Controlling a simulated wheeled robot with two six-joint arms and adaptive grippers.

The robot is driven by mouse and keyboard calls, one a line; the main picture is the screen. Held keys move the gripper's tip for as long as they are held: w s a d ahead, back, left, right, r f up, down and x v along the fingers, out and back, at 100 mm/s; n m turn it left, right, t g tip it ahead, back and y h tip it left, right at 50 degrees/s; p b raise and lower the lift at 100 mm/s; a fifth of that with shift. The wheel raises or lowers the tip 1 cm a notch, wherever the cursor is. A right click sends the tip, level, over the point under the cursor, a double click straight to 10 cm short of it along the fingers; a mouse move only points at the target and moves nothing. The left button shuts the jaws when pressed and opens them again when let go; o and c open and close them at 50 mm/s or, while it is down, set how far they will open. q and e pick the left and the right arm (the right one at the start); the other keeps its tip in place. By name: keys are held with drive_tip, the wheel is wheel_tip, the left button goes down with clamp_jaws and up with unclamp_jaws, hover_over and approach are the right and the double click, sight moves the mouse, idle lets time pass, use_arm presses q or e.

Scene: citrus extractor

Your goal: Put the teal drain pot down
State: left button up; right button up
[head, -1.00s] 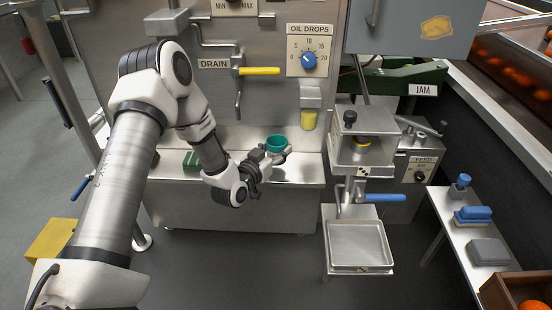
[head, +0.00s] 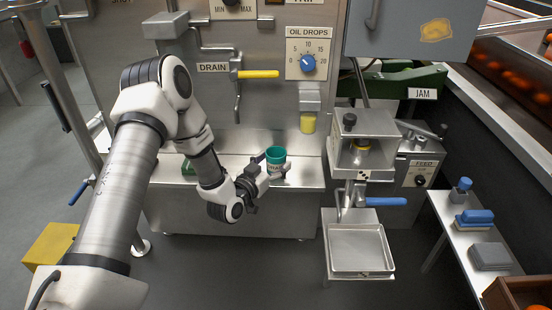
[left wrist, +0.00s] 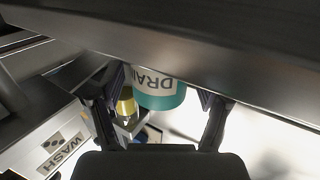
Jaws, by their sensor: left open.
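The teal drain pot (head: 276,155) stands upright on the steel ledge (head: 312,174) of the machine, with its white label facing me. My left gripper (head: 266,171) is open, just in front of the pot. In the left wrist view the pot (left wrist: 160,98), with its DRAIN label upside down, lies beyond and between the two spread fingers of the left gripper (left wrist: 160,115). The fingers look apart from it, though the exact gap is hard to judge. My right gripper is not in view.
A yellow drain lever (head: 258,74) and spout are above the ledge. A yellow-bottomed cup (head: 308,122) hangs to the right. A press with a blue handle (head: 380,202) and a steel tray (head: 360,248) stand further right. A green block (head: 188,167) is left on the ledge.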

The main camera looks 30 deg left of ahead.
use_arm(q)
drive_tip(key=s+p, duration=0.3)
drive_tip(key=s, duration=0.7)
drive_tip(key=s+d+f+m+g+h, duration=0.1)
drive_tip(key=s+d+f+g, duration=0.35)
drive_tip(key=f, duration=0.25)
drive_tip(key=s+d+f+g+h, duration=0.1)
drive_tip(key=s+d+f+g, duration=0.3)
drive_tip(key=d+f, duration=0.25)
drive_tip(key=s+d+f+g, duration=0.1)
drive_tip(key=s+f+g, duration=0.1)
drive_tip(key=s, duration=0.3)
drive_tip(key=s+d+f+g+y, duration=0.1)
drive_tip(key=s+f+g, duration=0.1)
drive_tip(key=s+g, duration=0.2)
drive_tip(key=s+d+f+n+g, duration=0.1)
drive_tip(key=s+f+g, duration=0.1)
drive_tip(key=s, duration=0.6)
drive_tip(key=shift+s+f+g, duration=0.2)
drive_tip(key=shift+s+g, duration=0.05)
drive_tip(key=shift+g, duration=0.2)
